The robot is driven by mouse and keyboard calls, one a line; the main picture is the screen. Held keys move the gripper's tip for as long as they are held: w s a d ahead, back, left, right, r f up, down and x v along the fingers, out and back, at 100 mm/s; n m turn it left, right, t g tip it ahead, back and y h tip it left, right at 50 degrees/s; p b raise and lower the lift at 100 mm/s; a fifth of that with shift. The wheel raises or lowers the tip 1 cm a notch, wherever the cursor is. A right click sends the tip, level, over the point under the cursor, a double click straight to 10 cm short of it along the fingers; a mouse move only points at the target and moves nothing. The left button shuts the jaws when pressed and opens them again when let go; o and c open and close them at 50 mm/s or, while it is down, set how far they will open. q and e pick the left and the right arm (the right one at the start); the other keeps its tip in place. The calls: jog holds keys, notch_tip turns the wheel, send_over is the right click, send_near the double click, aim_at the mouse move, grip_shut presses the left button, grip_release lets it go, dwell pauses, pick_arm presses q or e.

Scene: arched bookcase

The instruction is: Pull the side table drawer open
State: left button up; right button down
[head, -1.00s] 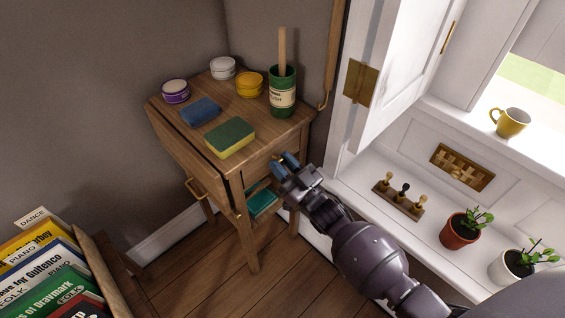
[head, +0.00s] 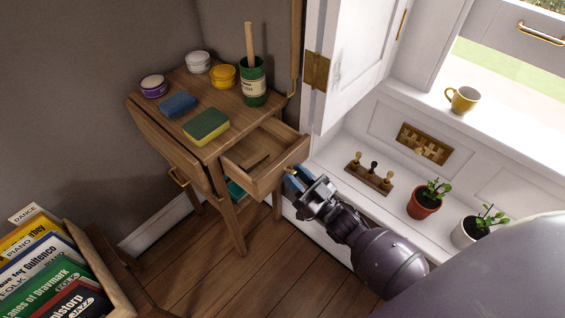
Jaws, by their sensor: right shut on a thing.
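The wooden side table (head: 165,120) stands in the corner of the room. Its drawer (head: 262,160) is pulled out towards the right, and a dark flat piece shows inside it. My right gripper (head: 293,182) is at the front face of the drawer, shut on its handle. The handle itself is hidden behind the fingers. My left gripper is not in view.
On the tabletop are a blue sponge (head: 178,105), a green and yellow sponge (head: 206,127), several tins and a green can (head: 252,84). An open white door (head: 350,70), potted plants (head: 425,200) and a book crate (head: 105,268) are nearby.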

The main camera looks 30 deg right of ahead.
pick_arm(q)
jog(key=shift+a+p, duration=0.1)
jog(key=shift+p, duration=0.35)
pick_arm(e)
jog(key=s+d, duration=0.2)
jog(key=s, duration=0.3)
jog(key=shift+s, duration=0.35)
jog(key=c, duration=0.9)
grip_release()
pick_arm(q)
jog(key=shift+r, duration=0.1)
pick_arm(e)
jog(key=v, duration=1.1)
jog(key=shift+w, duration=0.1)
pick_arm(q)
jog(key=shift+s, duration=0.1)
